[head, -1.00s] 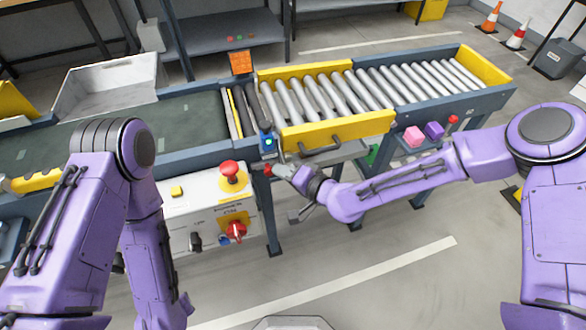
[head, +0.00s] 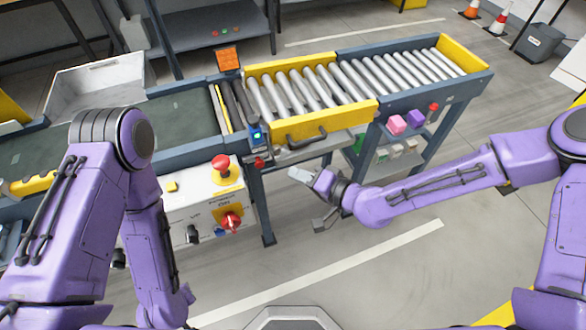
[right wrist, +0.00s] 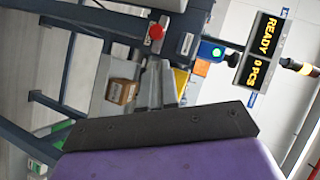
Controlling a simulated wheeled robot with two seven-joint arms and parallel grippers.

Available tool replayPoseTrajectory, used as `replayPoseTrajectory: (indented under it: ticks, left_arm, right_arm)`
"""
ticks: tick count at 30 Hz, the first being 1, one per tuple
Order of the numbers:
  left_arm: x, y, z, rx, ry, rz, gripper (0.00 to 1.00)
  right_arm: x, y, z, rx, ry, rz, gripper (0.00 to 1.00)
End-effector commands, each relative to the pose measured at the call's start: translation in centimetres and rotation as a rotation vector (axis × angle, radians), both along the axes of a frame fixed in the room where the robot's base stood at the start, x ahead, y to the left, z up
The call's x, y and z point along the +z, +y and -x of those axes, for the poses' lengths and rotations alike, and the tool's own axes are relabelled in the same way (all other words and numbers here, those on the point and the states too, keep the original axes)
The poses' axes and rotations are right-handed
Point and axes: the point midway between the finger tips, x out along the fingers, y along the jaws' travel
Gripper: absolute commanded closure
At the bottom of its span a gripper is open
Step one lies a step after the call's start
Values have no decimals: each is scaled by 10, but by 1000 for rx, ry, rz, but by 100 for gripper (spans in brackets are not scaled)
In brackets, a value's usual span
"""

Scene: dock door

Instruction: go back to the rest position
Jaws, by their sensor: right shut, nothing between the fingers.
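My right gripper (head: 300,175) is shut and empty. In the head view it hangs in the air in front of the conveyor, below the yellow guard with the dark handle (head: 306,140) and apart from it. In the right wrist view the gripper's fingers (right wrist: 163,85) show together beyond the dark mount edge. My left arm stands folded at the left of the head view. Its gripper does not show.
The roller conveyor (head: 440,88) has a yellow guard (head: 325,123). The control box (head: 205,200) carries a red button (head: 221,164) and a red switch (head: 231,222). The floor in front is clear.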

Motion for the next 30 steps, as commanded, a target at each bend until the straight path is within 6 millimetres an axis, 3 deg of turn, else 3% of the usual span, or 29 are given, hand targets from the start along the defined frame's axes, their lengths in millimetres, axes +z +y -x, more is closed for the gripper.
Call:
replayPoseTrajectory:
  ticks: [19,20,23,27,30]
  left_arm:
    - [0,0,0,0,0,0,100]
    - [0,0,0,0,0,0,100]
    - [0,0,0,1,0,0,100]
    - [0,0,0,0,0,0,100]
    - [0,0,0,1,0,0,100]
  right_arm:
    - [0,-8,-4,-48,-5,8,100]
    - [-7,-15,-4,-90,23,15,100]
    - [-63,-47,25,-225,182,132,100]
    - [-145,-116,97,-376,401,412,100]
    - [-180,-176,153,-457,512,643,100]
